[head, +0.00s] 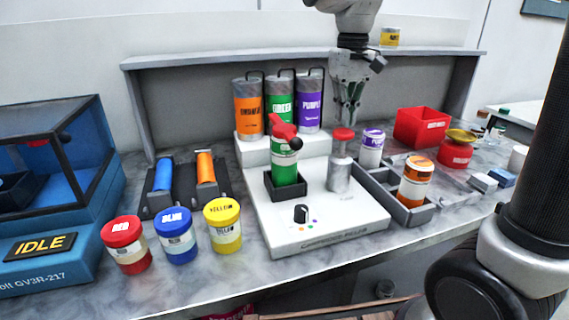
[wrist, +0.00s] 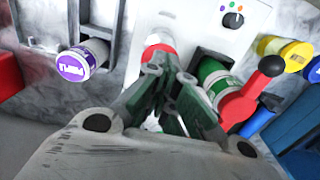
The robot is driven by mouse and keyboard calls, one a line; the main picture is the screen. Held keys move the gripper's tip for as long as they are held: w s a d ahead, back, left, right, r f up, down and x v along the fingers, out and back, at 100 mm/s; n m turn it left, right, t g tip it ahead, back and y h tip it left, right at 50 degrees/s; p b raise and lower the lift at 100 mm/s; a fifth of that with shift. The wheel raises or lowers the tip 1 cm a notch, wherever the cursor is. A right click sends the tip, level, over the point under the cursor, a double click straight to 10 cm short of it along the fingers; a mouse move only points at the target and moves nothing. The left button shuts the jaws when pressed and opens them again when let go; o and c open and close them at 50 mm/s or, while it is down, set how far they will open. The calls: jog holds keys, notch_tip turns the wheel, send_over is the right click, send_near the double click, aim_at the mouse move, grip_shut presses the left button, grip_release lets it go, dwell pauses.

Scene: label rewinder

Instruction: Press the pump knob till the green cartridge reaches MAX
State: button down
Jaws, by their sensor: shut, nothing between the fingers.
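The pump (head: 339,172) is a silver cylinder with a red knob (head: 344,134) on top, standing on the white cartridge-filler base (head: 315,232). The green cartridge (head: 286,168) stands upright in a black socket left of the pump, with a red lever-like part (head: 285,131) at its top. No MAX mark is legible. My gripper (head: 347,122) is shut and empty, pointing down just above the red knob. In the wrist view, the knob (wrist: 158,48) shows just beyond my fingertips (wrist: 165,75), and the green cartridge (wrist: 212,82) is to their right. I cannot tell whether the fingers touch the knob.
Orange, green and purple canisters (head: 247,104) stand behind on a white step. A dial (head: 301,214) is on the base front. A grey tray (head: 408,215) with orange and purple jars is right of the pump. Red, blue and yellow jars (head: 223,226) stand left.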

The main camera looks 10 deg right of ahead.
aim_at(343, 131)
jog(key=shift+f, duration=0.15)
jog(key=shift+f, duration=1.95)
jog(key=shift+r, duration=2.1)
notch_tip(343, 131, up, 6)
